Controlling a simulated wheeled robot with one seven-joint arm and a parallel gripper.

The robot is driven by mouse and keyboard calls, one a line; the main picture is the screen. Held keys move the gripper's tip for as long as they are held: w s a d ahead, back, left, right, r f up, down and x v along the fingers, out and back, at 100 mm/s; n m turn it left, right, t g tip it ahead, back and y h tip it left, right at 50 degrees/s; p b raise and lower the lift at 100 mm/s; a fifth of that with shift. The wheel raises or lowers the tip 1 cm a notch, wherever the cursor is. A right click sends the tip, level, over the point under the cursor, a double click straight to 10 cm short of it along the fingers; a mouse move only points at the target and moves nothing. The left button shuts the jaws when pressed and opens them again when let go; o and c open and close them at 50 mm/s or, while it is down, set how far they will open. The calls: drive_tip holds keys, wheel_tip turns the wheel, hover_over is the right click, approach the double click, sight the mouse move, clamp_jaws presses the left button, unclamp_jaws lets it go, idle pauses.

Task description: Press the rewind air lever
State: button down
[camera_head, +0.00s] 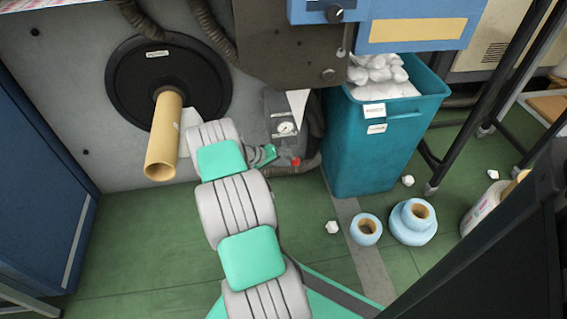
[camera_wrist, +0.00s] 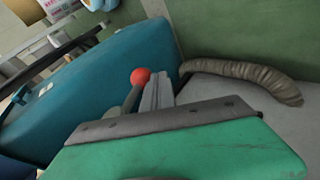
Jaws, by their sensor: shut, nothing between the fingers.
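The rewind air lever has a red ball knob (camera_head: 295,161), low on the machine below the gauge. My gripper (camera_head: 277,156) is shut and empty, reaching right toward the knob. Its pale fingers (camera_wrist: 157,88) also show in the wrist view. I cannot tell whether the fingers touch the lever. The lower stem is hidden by the gripper's green body.
A round gauge (camera_head: 286,128) sits above the lever. A teal bin (camera_head: 372,145) with white scraps stands close right. A ribbed hose (camera_wrist: 245,75) runs beside the lever. A cardboard core (camera_head: 164,137) sticks out left of my arm. Blue rolls (camera_head: 413,222) lie on the green floor.

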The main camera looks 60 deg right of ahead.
drive_tip(key=p+v, duration=0.3)
drive_tip(key=v, duration=0.5)
